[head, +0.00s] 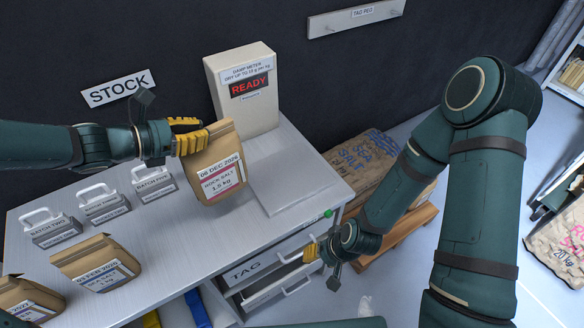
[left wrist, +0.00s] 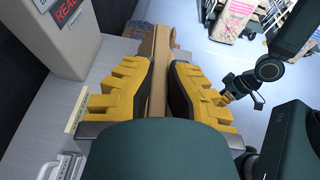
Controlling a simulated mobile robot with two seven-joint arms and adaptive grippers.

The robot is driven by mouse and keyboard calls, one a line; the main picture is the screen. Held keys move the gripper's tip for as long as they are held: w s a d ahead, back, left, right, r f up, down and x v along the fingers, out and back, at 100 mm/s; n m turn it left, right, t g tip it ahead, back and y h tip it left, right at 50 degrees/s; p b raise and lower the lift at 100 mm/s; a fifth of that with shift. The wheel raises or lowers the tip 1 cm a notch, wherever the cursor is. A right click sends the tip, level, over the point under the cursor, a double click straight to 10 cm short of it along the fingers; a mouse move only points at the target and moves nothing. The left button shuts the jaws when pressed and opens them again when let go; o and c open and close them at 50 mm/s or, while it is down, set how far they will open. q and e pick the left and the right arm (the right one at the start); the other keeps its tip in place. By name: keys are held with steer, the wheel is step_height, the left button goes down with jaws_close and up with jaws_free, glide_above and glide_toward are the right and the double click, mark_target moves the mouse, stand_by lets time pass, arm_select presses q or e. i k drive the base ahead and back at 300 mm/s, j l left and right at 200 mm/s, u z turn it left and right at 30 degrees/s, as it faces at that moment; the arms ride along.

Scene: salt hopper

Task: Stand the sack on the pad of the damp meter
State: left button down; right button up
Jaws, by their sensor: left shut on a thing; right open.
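A brown paper sack (head: 214,165) labelled 06 DEC 2026, rock salt, 1.5 kg, is in my left gripper (head: 190,138). The yellow fingers are shut on its upper left part, and the sack is slightly tilted. In the left wrist view the sack (left wrist: 158,50) shows between the fingers (left wrist: 160,90). The damp meter (head: 240,95) stands at the back of the bench and its display reads READY. Its pale flat pad (head: 300,180) lies in front of it, bare, to the right of the sack. My right gripper (head: 322,252) is open and empty beside the bench's right edge, near the drawers.
Two more sacks, one dated 03 FEB 2026 (head: 97,264) and one at the left edge (head: 28,298), stand on the bench (head: 170,240). Several batch tags with handles (head: 100,202) stand behind them. An open drawer (head: 285,285) juts out below. A sea salt sack (head: 365,165) lies on a pallet at right.

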mark_target(287, 174)
steer(key=i+l+u, duration=0.15)
steer(key=l, duration=0.3)
steer(key=i+l+u, duration=0.1)
steer(key=l, duration=0.4)
steer(key=i+l+u, duration=0.15)
steer(key=l, duration=0.3)
